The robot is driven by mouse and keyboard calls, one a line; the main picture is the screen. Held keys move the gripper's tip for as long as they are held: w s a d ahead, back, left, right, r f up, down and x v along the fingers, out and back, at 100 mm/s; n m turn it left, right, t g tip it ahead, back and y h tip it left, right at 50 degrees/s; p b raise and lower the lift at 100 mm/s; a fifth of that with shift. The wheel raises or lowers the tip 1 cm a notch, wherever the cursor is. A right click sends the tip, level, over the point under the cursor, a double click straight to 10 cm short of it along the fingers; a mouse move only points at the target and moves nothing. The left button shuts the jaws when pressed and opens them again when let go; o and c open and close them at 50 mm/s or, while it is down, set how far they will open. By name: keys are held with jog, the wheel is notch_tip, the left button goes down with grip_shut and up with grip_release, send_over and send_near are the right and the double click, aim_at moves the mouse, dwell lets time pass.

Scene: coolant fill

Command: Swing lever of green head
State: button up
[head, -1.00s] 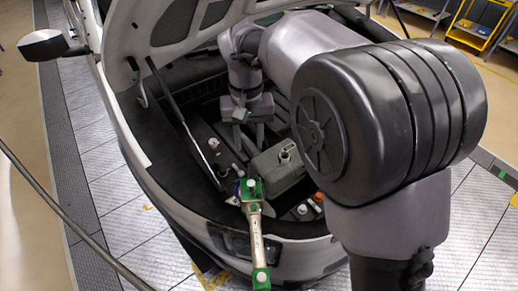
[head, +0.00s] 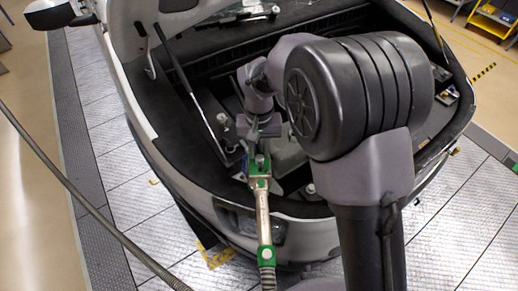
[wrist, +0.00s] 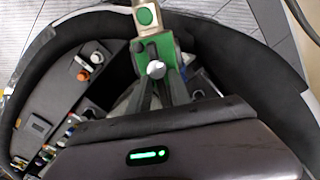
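The green head (head: 259,168) sits at the front edge of the engine bay, atop a pale tube with a lower green fitting (head: 266,254). In the wrist view the green head (wrist: 162,52) is at top centre, with a silver round-ended lever (wrist: 155,69) on it. My gripper (head: 258,140) is just behind and above the head in the head view. In the wrist view its dark fingers (wrist: 162,84) point at the lever and look apart, close around its knob. Whether they touch it is unclear. Part of the lever is hidden.
The raised hood (head: 178,18) stands over the bay at upper left, with a prop rod (head: 183,75). A grey tank (head: 285,150) lies right of my gripper, partly hidden. A cable (head: 90,200) runs across the left floor. Orange and white caps (wrist: 83,75) show in the wrist view.

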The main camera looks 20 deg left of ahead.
jog(key=shift+w, duration=0.1)
grip_shut()
jog(key=shift+s+f, duration=0.2)
dwell(0.9)
